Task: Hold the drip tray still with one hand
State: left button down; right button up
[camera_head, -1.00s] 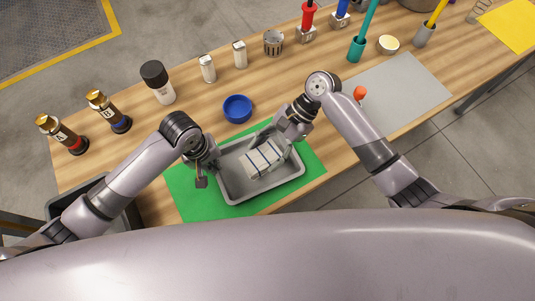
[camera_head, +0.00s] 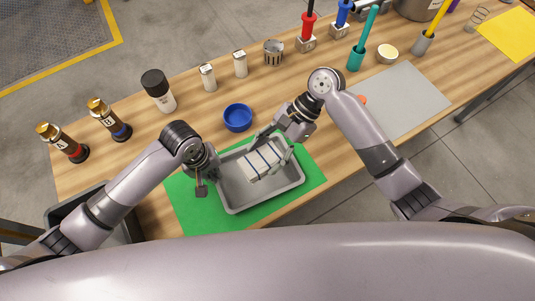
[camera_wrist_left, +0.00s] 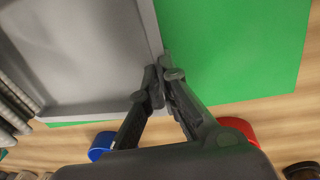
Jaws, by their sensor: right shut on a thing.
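The grey drip tray (camera_head: 237,196) lies on a green mat (camera_head: 190,213) on the workbench. My left gripper (camera_head: 208,180) is at the tray's left wall. In the left wrist view its fingers (camera_wrist_left: 163,85) are close together with the tray's rim between them. My right gripper (camera_head: 272,143) is shut on a white block with dark stripes (camera_head: 264,159), over the tray's upper right part. Whether the block touches the tray floor I cannot tell.
A blue bowl (camera_head: 238,118) stands just behind the tray. Two gold-capped cartridges (camera_head: 109,119), a black-capped bottle (camera_head: 159,91) and small white bottles (camera_head: 208,77) line the back left. A grey mat (camera_head: 405,100) lies to the right.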

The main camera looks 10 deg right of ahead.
dwell(0.3)
pick_arm(q)
jog(key=c, duration=1.7)
grip_release()
jog(key=r, duration=0.4)
jog(key=a+r, duration=0.1)
jog(key=r, duration=0.7)
jog(key=shift+s+a, duration=0.25)
jog(key=shift+s+f, duration=0.1)
